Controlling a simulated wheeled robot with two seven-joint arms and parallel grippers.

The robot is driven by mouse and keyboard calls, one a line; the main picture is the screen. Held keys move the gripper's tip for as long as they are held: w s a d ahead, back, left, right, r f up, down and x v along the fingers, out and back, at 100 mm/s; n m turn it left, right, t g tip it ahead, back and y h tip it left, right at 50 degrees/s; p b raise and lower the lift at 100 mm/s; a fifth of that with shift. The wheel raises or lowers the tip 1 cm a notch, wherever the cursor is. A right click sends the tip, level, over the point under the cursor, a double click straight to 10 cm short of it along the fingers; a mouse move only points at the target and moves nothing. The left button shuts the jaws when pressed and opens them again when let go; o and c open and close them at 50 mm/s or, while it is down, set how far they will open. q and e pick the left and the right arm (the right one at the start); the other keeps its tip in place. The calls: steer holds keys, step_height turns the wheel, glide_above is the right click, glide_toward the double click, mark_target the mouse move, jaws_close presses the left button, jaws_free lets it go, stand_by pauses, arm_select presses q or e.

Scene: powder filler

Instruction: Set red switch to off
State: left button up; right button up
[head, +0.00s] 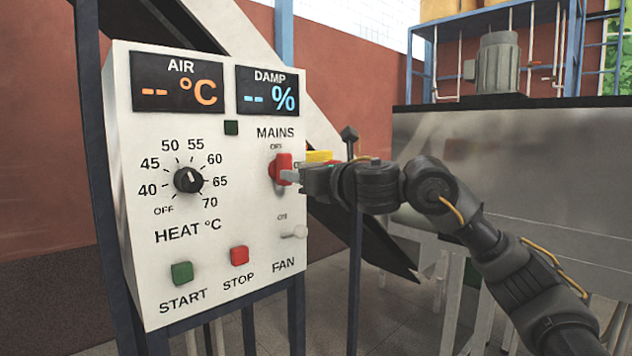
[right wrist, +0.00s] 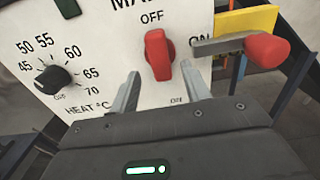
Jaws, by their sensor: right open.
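The red switch (head: 281,166) is on the white control panel under the word MAINS. It also shows in the right wrist view (right wrist: 158,54), where its handle stands upright and points to the OFF label above it. The ON label is to its right. My right gripper (head: 290,177) is at the switch in the head view. In the right wrist view its two fingers (right wrist: 160,78) are open, one on each side of the switch's lower part. I cannot tell whether they touch it. My left gripper is out of view.
The panel also carries a black heat dial (head: 188,180), a green START button (head: 182,273), a red STOP button (head: 239,256) and a pale FAN switch (head: 294,232). A red-handled lever (right wrist: 265,48) and a yellow part (head: 319,156) are at the panel's right side.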

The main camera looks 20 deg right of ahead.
steer(key=b+v, duration=0.1)
steer(key=v, duration=0.5)
steer(key=shift+s+d, duration=0.25)
steer(key=shift+d, duration=0.05)
steer(key=shift+f, duration=0.1)
